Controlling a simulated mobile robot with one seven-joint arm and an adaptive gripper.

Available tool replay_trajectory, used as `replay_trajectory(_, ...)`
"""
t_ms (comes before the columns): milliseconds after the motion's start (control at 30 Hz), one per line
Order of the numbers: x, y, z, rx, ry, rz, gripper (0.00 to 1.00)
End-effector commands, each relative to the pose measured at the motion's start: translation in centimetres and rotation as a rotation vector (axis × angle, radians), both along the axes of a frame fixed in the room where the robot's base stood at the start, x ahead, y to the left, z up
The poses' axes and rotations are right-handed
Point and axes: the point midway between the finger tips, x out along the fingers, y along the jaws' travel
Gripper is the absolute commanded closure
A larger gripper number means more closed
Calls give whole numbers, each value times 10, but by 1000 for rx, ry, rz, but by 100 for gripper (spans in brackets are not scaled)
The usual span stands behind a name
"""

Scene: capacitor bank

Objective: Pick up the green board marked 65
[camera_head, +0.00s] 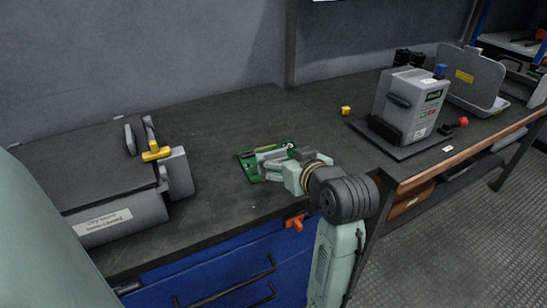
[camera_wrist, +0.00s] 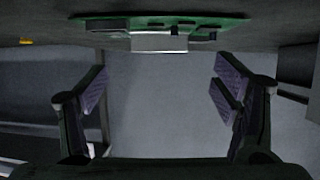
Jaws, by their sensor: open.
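The green board (camera_head: 247,166) lies on the dark worktop, with pale and dark parts on it. A white mark shows near its far right corner, too small to read. My gripper (camera_head: 268,166) is low over the board and hides much of it. In the wrist view the green board (camera_wrist: 85,25) runs along the top edge, with a grey block (camera_wrist: 158,42) on its near side. My gripper (camera_wrist: 162,88) is open there, its two fingers wide apart with nothing between them. The board is beyond the fingertips; I cannot tell whether they touch it.
A grey case with a yellow latch (camera_head: 156,151) stands left on the worktop (camera_head: 215,135). A small yellow block (camera_head: 346,111) lies behind and right of the board. A grey device (camera_head: 405,100) and an open grey case (camera_head: 470,78) stand right. The worktop behind the board is clear.

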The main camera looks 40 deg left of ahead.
Motion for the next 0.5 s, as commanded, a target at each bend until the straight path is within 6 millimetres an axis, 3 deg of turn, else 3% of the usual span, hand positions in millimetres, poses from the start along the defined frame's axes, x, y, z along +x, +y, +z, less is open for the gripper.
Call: replay_trajectory(500,24,46,-24,0,0,-1,18)
